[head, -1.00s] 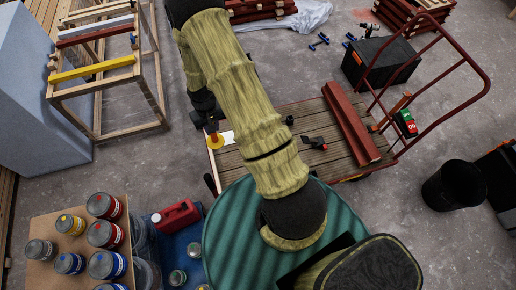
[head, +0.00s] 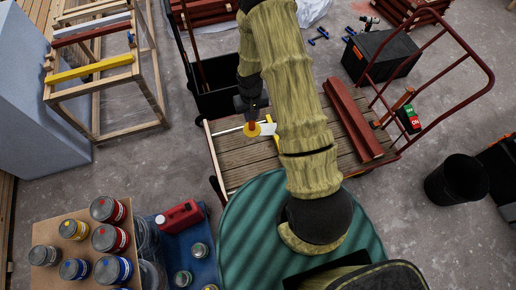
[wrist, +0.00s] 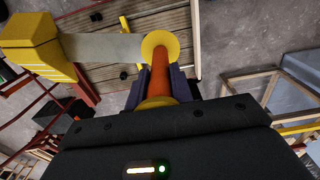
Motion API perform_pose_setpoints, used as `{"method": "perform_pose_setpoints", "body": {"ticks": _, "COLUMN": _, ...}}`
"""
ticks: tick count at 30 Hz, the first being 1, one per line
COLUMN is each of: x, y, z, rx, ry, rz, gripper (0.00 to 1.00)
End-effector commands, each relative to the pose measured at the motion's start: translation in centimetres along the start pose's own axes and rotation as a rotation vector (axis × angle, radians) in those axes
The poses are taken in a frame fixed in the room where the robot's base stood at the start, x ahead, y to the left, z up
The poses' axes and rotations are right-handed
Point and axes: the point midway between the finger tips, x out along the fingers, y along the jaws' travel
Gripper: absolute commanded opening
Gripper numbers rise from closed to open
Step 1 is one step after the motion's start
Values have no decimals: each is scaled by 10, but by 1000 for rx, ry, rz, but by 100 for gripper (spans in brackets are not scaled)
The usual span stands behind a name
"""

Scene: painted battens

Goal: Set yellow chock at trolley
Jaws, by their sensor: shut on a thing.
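My gripper (wrist: 160,88) is shut on the orange-red handle of the yellow chock (wrist: 30,42). The handle has yellow discs at its ends, and a grey plate runs from it to the yellow block on the left of the wrist view. In the head view my gripper (head: 248,112) is over the left part of the trolley (head: 235,165). The chock (head: 276,136) shows there beside my arm, partly hidden. I cannot tell whether it touches the deck. The trolley has a wooden deck and a red tube handle; my arm covers its middle.
Red beams (head: 350,122) lie on the trolley's right side. A dark bin (head: 215,103) stands behind it, a black box (head: 381,60) and a bucket (head: 457,182) to its right. Paint tins (head: 110,238) stand front left. A wooden rack (head: 98,87) is far left, with clear floor between.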

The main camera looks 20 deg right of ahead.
Motion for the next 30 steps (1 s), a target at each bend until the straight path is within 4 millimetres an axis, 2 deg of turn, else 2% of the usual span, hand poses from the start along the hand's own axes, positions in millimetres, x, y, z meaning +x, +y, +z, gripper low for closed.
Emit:
{"method": "perform_pose_setpoints", "body": {"ticks": 16, "x": 5, "y": 0, "z": 0, "rx": -1, "ry": 1, "rz": 1, "gripper": 0}}
{"method": "perform_pose_setpoints", "body": {"ticks": 20, "x": 18, "y": 1, "z": -1, "rx": -1, "ry": 0, "rz": 4, "gripper": 0}}
{"method": "perform_pose_setpoints", "body": {"ticks": 30, "x": 67, "y": 3, "z": -5, "rx": -1, "ry": 0, "rz": 14, "gripper": 0}}
